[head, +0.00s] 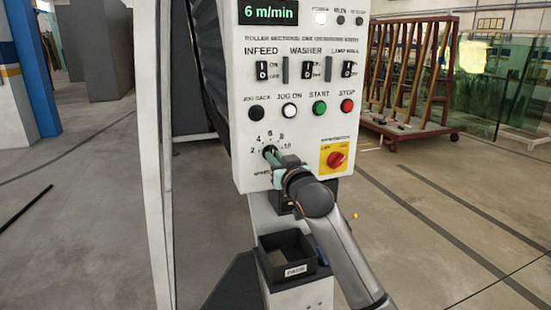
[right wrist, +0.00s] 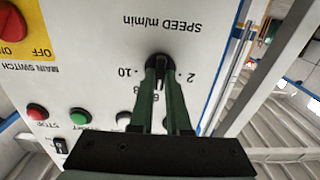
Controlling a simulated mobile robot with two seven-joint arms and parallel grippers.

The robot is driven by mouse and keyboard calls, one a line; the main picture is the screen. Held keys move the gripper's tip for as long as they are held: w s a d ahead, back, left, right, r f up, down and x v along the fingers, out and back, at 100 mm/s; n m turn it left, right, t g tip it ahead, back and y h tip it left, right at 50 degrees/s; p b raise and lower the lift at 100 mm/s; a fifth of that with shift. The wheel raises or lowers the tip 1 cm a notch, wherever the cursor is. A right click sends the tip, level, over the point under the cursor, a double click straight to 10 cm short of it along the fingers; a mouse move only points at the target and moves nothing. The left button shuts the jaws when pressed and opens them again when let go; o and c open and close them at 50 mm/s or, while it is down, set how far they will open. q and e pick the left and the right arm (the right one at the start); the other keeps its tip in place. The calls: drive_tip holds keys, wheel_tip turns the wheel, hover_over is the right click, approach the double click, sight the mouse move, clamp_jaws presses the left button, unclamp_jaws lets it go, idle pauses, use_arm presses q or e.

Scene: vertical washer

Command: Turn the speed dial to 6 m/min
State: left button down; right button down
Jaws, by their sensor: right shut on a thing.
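The speed dial (head: 269,149) is a small black knob on the white control panel, inside a ring of numbers. My right gripper (head: 273,157) reaches it from the lower right and is shut on it. In the right wrist view the dial (right wrist: 158,60) sits between the two green fingertips (right wrist: 160,70), with "SPEED m/min" printed upside down above it. The fingers hide part of the dial and some numbers. The green-lit display (head: 268,12) at the top of the panel reads "6 m/min". My left gripper is not in view.
Above the dial are black, white, green and red (head: 347,106) buttons and three rocker switches. A red main switch (head: 335,160) on a yellow plate is close to the right of my gripper. A black open box (head: 287,262) is below. The floor on both sides is mostly clear.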

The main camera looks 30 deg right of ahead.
drive_tip(key=c, duration=0.9)
unclamp_jaws()
drive_tip(key=shift+s, duration=0.15)
drive_tip(key=v, duration=1.2)
drive_tip(key=shift+s+f+b, duration=0.1)
drive_tip(key=shift+s+b, duration=0.05)
drive_tip(key=shift+b, duration=0.25)
drive_tip(key=s+a+f+n+g+y+p, duration=0.2)
drive_tip(key=a+f, duration=0.3)
drive_tip(key=f, duration=0.8)
drive_tip(key=s+a+f+n+g+y+p, duration=0.2)
drive_tip(key=a+f, duration=0.2)
drive_tip(key=f, duration=0.8)
drive_tip(key=s+a+f+g+y, duration=0.1)
drive_tip(key=s+a+f, duration=0.2)
drive_tip(key=s+f, duration=0.2)
drive_tip(key=s+a+f+g+y+p, duration=0.1)
drive_tip(key=s+a+f, duration=0.2)
drive_tip(key=s+f, duration=0.2)
drive_tip(key=s+a+f+g+p, duration=0.1)
drive_tip(key=s+a+f, duration=0.3)
drive_tip(key=s, duration=0.4)
drive_tip(key=shift+s+a+f+n+g+y, duration=0.1)
drive_tip(key=shift+f+n+g+y, duration=0.1)
drive_tip(key=shift+f+g, duration=0.15)
drive_tip(key=shift+s+f+n+g+y, duration=0.15)
drive_tip(key=shift+f+n+g+y, duration=0.1)
drive_tip(key=shift+f, duration=0.1)
